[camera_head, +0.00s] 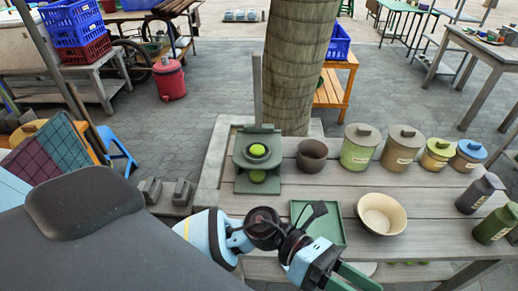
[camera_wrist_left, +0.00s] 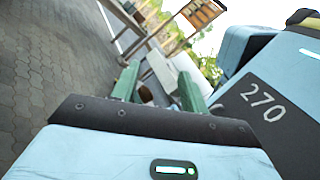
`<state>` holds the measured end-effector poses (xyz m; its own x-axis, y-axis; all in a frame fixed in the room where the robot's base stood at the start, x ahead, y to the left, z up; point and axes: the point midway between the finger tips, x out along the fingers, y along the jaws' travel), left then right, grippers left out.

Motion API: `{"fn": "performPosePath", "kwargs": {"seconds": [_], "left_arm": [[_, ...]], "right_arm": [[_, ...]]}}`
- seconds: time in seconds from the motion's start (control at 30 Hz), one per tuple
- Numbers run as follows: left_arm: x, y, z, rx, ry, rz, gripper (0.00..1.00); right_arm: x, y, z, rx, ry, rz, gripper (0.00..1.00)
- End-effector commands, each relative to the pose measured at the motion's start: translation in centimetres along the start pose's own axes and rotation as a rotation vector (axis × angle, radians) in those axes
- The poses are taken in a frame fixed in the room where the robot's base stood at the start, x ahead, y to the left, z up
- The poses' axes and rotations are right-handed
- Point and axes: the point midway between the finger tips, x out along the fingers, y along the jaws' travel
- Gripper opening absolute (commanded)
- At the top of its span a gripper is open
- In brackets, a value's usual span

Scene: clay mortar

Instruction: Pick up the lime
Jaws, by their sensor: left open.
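A bright green round thing, likely the lime (camera_head: 257,151), sits on a dark green stand (camera_head: 243,180) at the back left of the table. My left gripper (camera_head: 357,279) reaches over the table's front, right of and nearer than the stand, partly cut by the bottom edge. In the left wrist view its green fingers (camera_wrist_left: 160,85) are apart with nothing held between them. No lime can be made out there. My right gripper is out of view.
On the table (camera_head: 345,222) stand a brown bowl (camera_head: 312,156), several lidded jars (camera_head: 398,149), a cream bowl (camera_head: 381,214) and dark bottles (camera_head: 479,193). A green tray (camera_head: 325,228) lies beside my left wrist. A thick trunk (camera_head: 292,70) rises behind.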

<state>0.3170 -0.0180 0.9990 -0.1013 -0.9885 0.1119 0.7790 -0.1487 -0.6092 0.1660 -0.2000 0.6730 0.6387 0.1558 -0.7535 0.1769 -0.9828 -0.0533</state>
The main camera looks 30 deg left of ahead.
Motion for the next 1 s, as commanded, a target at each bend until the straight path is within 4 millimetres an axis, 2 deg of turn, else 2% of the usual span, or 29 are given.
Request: {"fn": "performPosePath", "kwargs": {"seconds": [0.03, 0.17, 0.27, 0.37, 0.47, 0.53, 0.6, 0.7, 0.83, 1.0], "left_arm": [[-0.1, 0.2, -0.8, 0.125, 0.128, -0.006, 0.44], [-1.9, 1.6, -3.2, 0.435, 0.475, -0.019, 0.44], [-4.8, 3.6, -4.1, 0.643, 0.75, -0.017, 0.44], [-8.8, 6.0, -3.9, 0.82, 1.036, -0.004, 0.44], [-13.6, 8.2, -2.2, 0.954, 1.325, 0.022, 0.44], [-17.1, 9.4, -0.3, 1.018, 1.52, 0.049, 0.44], [-20.3, 10.0, 1.9, 1.054, 1.697, 0.08, 0.44], [-24.0, 10.2, 4.8, 1.071, 1.902, 0.123, 0.44], [-27.0, 9.8, 7.5, 1.062, 2.07, 0.165, 0.44], [-28.4, 9.4, 8.8, 1.049, 2.146, 0.185, 0.44]], "right_arm": [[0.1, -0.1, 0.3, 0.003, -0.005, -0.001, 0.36], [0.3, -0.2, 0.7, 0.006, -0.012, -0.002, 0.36], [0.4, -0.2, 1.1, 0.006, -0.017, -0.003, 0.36], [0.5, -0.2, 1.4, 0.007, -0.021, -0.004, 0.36], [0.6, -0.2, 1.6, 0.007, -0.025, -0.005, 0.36], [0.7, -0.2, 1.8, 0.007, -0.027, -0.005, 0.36], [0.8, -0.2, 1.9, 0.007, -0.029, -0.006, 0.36], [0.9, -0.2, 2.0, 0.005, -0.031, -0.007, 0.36], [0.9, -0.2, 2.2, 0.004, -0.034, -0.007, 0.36], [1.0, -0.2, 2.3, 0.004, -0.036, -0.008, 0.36]]}}
